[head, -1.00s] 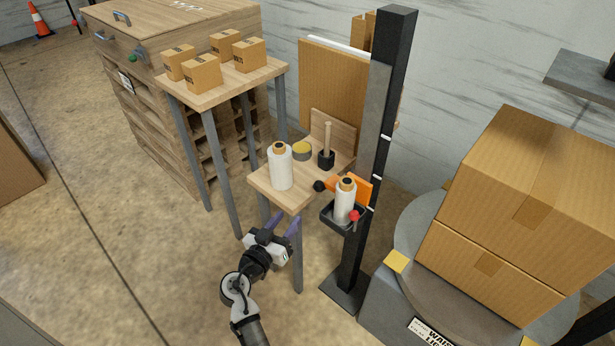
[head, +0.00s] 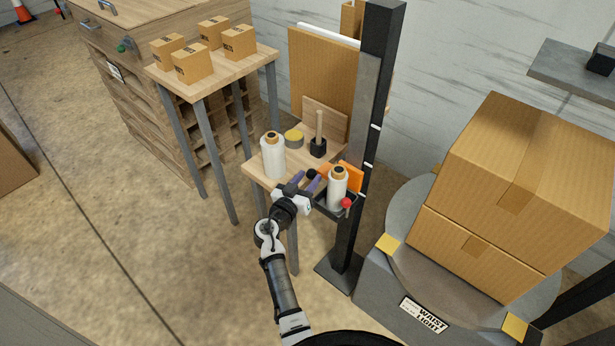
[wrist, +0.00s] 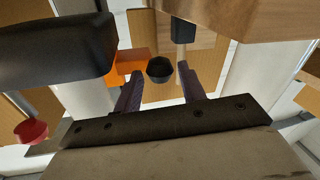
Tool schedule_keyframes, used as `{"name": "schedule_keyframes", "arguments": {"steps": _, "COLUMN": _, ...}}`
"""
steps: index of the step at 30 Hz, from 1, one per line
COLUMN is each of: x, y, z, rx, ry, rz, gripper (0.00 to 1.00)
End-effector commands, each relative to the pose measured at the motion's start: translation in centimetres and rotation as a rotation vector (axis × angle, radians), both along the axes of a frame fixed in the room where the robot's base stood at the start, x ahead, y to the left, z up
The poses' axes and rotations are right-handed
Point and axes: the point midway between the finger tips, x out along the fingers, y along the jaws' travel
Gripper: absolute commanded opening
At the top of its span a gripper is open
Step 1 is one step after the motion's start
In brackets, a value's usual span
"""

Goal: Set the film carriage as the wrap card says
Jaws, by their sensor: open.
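The film carriage (head: 330,208), a black tray with an orange block (head: 350,175), sits low on the dark mast (head: 372,90). It holds a white film roll (head: 337,190) upright and has a red knob (head: 346,203) in front. A black round knob (head: 311,174) is left of the roll. My gripper (head: 305,181) is open, its purple fingers pointing at the black knob. In the wrist view the black knob (wrist: 160,70) shows between the open fingers, apparently untouched. The wrap card (head: 424,315) on the turntable base appears to read "WAIST LIGHT"; its small print is illegible.
A wooden stand (head: 255,168) left of the carriage bears another film roll (head: 272,158), a yellow-topped tin (head: 294,138) and a black holder (head: 318,147). Stacked cartons (head: 490,250) stand on the turntable at right. White marks line the mast.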

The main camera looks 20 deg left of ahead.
Motion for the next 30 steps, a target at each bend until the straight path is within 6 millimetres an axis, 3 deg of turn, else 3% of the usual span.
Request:
{"name": "schedule_keyframes", "arguments": {"steps": 10, "x": 0.5, "y": -0.1, "z": -0.1, "rx": -0.001, "ry": 0.001, "rz": 0.000, "gripper": 0.41}}
{"name": "schedule_keyframes", "arguments": {"steps": 20, "x": 0.4, "y": -0.1, "z": -0.1, "rx": -0.001, "ry": 0.001, "rz": 0.000, "gripper": 0.00}}
{"name": "schedule_keyframes", "arguments": {"steps": 26, "x": 0.4, "y": -0.1, "z": 0.4, "rx": 0.002, "ry": 0.000, "rz": -0.001, "gripper": 0.00}}
{"name": "schedule_keyframes", "arguments": {"steps": 30, "x": 0.5, "y": -0.1, "z": 2.4, "rx": 0.003, "ry": -0.004, "rz": -0.001, "gripper": 0.00}}
